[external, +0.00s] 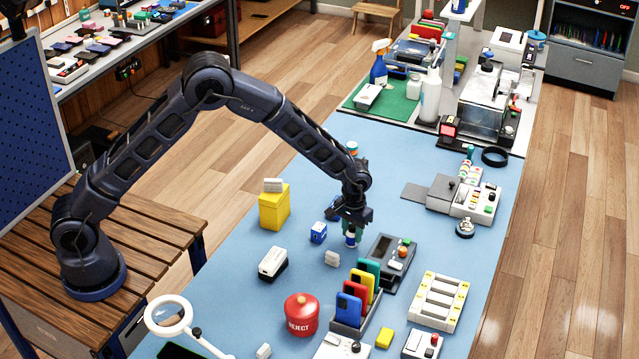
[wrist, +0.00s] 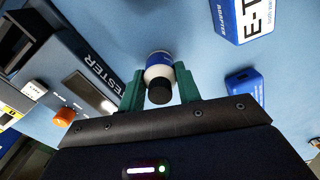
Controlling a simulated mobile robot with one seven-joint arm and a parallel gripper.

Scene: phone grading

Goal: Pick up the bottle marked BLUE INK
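A small white bottle (wrist: 158,72) with a blue band and a black cap is between the green fingers of my gripper (wrist: 160,88) in the wrist view. The fingers meet its sides with no clear gap, so my gripper looks shut on it. Its lettering cannot be read from here. In the external view my gripper (external: 350,213) points down over the blue mat, and the bottle (external: 350,239) shows upright below it, partly hidden by the fingers. Whether its base touches the mat is unclear.
A blue box (external: 318,232) and a small white block (external: 332,258) lie left of the bottle. A dark tester (external: 389,258) and a rack of coloured phones (external: 357,296) stand close in front. A yellow bin (external: 273,208) is further left.

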